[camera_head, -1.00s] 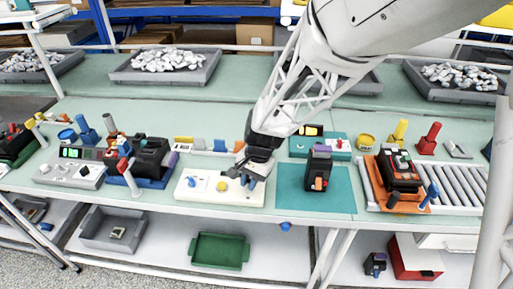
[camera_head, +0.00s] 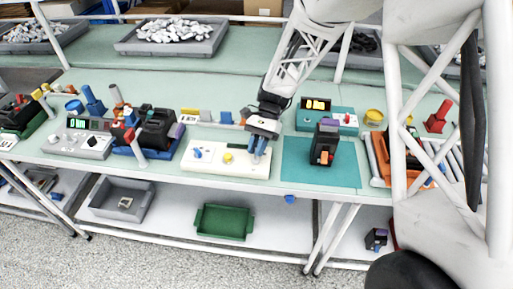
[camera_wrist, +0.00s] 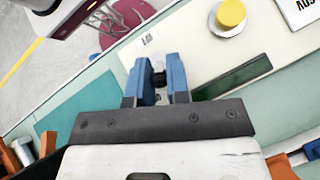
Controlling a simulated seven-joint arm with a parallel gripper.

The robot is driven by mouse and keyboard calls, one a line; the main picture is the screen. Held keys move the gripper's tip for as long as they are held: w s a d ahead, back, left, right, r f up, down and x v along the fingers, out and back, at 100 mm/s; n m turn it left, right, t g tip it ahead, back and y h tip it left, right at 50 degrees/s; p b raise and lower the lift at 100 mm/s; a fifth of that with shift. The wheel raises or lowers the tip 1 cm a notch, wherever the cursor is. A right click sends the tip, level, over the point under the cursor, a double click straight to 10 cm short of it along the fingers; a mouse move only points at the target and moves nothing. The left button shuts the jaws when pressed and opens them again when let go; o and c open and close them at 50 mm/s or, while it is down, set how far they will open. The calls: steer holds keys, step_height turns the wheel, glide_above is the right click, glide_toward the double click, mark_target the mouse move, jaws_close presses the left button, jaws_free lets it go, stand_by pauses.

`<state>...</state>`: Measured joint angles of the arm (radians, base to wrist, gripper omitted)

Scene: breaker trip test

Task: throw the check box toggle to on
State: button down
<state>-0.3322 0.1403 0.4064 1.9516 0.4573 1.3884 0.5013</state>
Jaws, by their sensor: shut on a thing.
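The check box, a long white box (camera_head: 212,169), lies along the front of the bench with a blue knob (camera_head: 197,153) and a yellow button (camera_head: 228,158) on top. The button also shows in the wrist view (camera_wrist: 230,14). My gripper (camera_head: 259,157) is over the box's right end, its blue fingers pointing down. In the wrist view my gripper (camera_wrist: 158,82) is shut on the small dark toggle (camera_wrist: 158,78), which stands between the fingers. The fingers hide most of the toggle, so I cannot tell its position.
A teal mat (camera_head: 296,174) with a black breaker (camera_head: 323,146) lies right of the box. Behind it stands a teal meter unit (camera_head: 338,118) with a lit display. A grey tester (camera_head: 72,141) and another black device (camera_head: 157,130) stand left.

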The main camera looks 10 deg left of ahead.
stand_by(0.3)
steer(key=c, duration=1.1)
jaws_free()
steer(key=shift+w+r, duration=0.1)
steer(key=v, duration=0.7)
steer(key=shift+w+r, duration=0.15)
steer(key=shift+w, duration=0.05)
steer(key=shift+d, duration=0.1)
